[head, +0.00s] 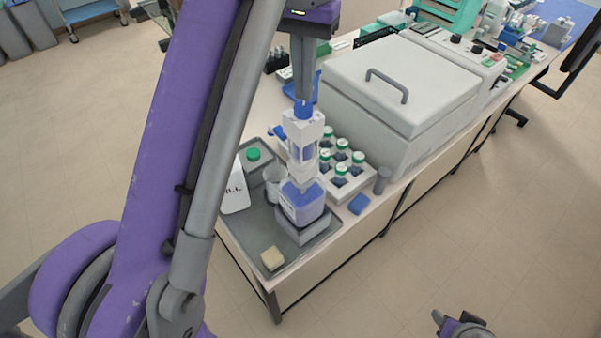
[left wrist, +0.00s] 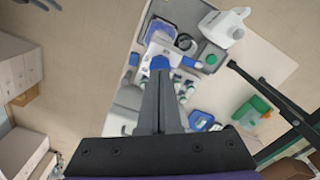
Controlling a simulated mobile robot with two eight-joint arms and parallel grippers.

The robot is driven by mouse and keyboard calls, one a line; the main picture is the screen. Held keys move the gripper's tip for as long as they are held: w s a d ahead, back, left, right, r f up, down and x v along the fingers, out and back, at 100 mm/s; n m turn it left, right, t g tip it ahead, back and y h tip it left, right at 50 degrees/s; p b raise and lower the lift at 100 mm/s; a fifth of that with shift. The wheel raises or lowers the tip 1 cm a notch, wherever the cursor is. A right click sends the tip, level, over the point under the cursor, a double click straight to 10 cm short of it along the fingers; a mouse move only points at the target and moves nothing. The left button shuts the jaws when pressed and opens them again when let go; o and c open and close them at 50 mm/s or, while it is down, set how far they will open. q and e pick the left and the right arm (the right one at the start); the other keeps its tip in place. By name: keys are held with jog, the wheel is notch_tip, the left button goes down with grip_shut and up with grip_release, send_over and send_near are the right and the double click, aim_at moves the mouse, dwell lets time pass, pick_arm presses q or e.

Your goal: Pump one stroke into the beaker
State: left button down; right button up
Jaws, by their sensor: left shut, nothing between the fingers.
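A bottle-top dispenser (head: 302,145), white with a blue knob, stands upright on a bottle of blue liquid (head: 302,208). The bottle rests on a grey block in a tray. My left gripper (head: 303,97) points down, shut and empty, with its fingertips at the blue knob. Whether they touch it I cannot tell. The left wrist view shows the closed fingers (left wrist: 160,76) just over the knob (left wrist: 159,62). The clear beaker (head: 272,180) stands left of the bottle, partly hidden by the dispenser. My right gripper (head: 447,318) is partly cut off at the bottom edge.
A rack of green-capped tubes (head: 350,182) stands right of the dispenser. A large grey lidded machine (head: 400,80) stands behind.

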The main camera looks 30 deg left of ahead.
aim_at(304, 106)
pick_arm(q)
jog(key=shift+f+b, duration=0.75)
jog(key=shift+f, duration=0.85)
pick_arm(e)
jog(key=shift+s+f, duration=0.2)
jog(key=shift+f, duration=0.35)
jog(key=shift+s+f, duration=0.2)
jog(key=shift+f, duration=0.35)
jog(key=shift+r, duration=0.15)
pick_arm(q)
jog(key=shift+r+p, duration=1.5)
jog(key=shift+r, duration=0.25)
pick_arm(e)
jog(key=r, duration=0.1)
jog(key=w+r, duration=0.1)
jog(key=r, duration=0.2)
jog(key=shift+w, duration=0.4)
pick_arm(q)
jog(key=shift+f, duration=0.1)
pick_arm(e)
jog(key=shift+f, duration=0.1)
jog(key=shift+s, duration=0.15)
